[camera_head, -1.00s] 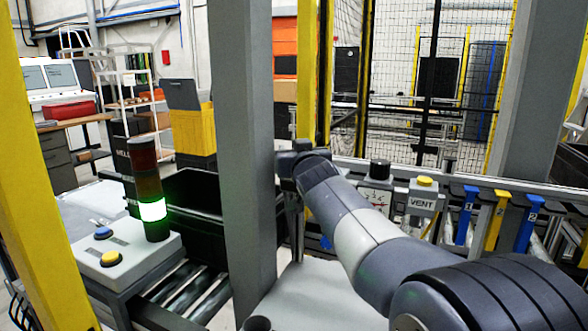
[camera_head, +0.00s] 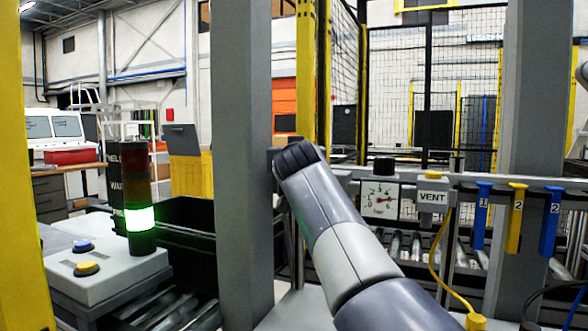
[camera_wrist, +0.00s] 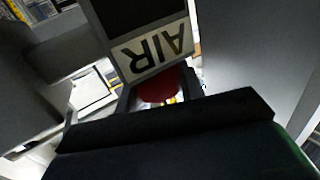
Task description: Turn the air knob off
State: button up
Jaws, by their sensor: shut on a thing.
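In the wrist view, a plate with the letters AIR (camera_wrist: 152,49) appears upside down and tilted. A red knob (camera_wrist: 158,91) sits just below it in the picture. My gripper (camera_wrist: 161,97) is shut on the red knob, with a dark finger on either side of it. The gripper's dark body covers the lower part of this view and hides part of the knob. In the head view, my arm reaches to the grey post, and the air knob and my fingertips are hidden there.
A grey post (camera_head: 243,180) stands close to the left of my arm. To the right are a pressure gauge (camera_head: 380,199), a VENT box (camera_head: 433,197) with a yellow cable, and blue and yellow hanging handles (camera_head: 516,216). A lit green stack light (camera_head: 140,217) stands at left.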

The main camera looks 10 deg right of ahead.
jog(key=shift+f+m+g+h+b, duration=0.25)
jog(key=shift+m+h+b, duration=0.25)
jog(key=shift+h+b, duration=0.2)
jog(key=shift+f+m+g+h+b, duration=0.1)
jog(key=shift+m+g+h+b, duration=0.15)
jog(key=shift+m+h+b, duration=0.45)
jog(key=shift+m+g+h, duration=0.3)
jog(key=shift+h, duration=0.5)
jog(key=shift+s+r+m+h, duration=0.15)
jog(key=shift+m+h, duration=0.35)
jog(key=shift+h, duration=0.3)
jog(key=o, duration=1)
jog(key=shift+r, duration=0.15)
jog(key=b+v, duration=0.1)
jog(key=v, duration=1)
jog(key=shift+r+b, duration=0.2)
jog(key=shift+b, duration=0.1)
jog(key=shift+c, duration=0.2)
